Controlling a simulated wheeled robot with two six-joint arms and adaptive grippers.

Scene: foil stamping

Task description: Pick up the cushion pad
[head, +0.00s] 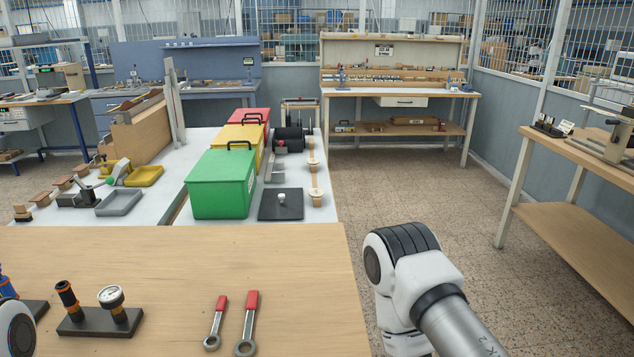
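I cannot pick out the cushion pad with certainty. A flat dark square pad (272,211) lies on the white table to the right of the green box, with a small pale knob standing on it. Whether this is the cushion pad I cannot tell. My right arm shows at the lower right, over the floor beside the wooden table, but its gripper is out of view. Only a small part of my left arm shows at the lower left edge, and its gripper is out of view too.
Green (221,184), yellow (237,142) and red (250,121) lidded boxes stand in a row on the white table. Two red-handled wrenches (249,322) and a gauge block (100,321) sit on the near wooden table (200,262). Its middle is clear.

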